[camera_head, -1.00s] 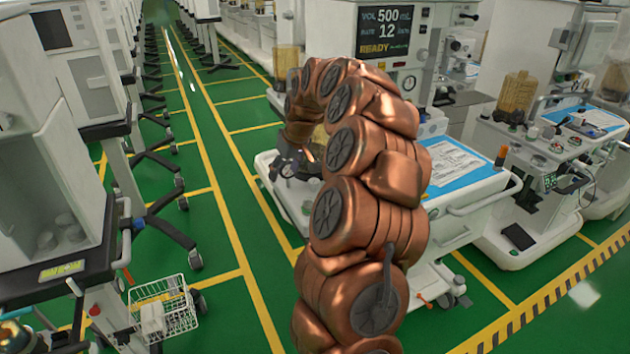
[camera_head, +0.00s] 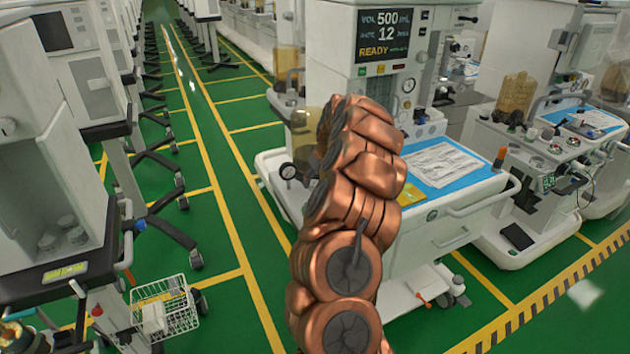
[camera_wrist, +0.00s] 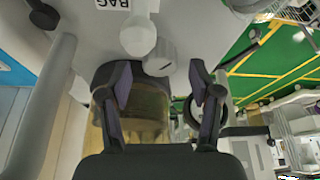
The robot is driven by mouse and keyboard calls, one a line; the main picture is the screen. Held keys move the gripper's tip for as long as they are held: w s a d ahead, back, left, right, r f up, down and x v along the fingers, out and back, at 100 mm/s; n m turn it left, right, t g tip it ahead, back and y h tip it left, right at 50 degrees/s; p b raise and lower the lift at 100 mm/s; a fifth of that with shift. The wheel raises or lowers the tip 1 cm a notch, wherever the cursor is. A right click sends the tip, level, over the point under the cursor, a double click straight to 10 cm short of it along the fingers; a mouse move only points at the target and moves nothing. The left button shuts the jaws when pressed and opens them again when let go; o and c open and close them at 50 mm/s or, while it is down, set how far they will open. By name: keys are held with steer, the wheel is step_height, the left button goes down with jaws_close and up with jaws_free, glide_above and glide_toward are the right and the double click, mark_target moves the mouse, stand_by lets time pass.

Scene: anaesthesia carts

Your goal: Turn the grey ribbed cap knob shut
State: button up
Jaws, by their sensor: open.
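In the wrist view a grey knob (camera_wrist: 160,60) with a darker mark on its face sits on the light machine body, ahead of my gripper (camera_wrist: 160,88). Its ribs are too small to make out. My gripper is open, one finger on each side of the picture, with empty space between the tips. The knob shows between and beyond the fingers, and I see no contact. A paler round knob (camera_wrist: 138,37) sits beside it at upper left. In the head view my copper arm hides the gripper, and I cannot make out the grey knob there.
An amber canister (camera_wrist: 146,115) lies behind the fingers in the wrist view. A grey bar (camera_wrist: 45,105) runs along the left. Green floor (camera_head: 225,290) is open at left.

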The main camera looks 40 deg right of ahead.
steer(key=shift+x, duration=1.05)
steer(key=c, duration=1.1)
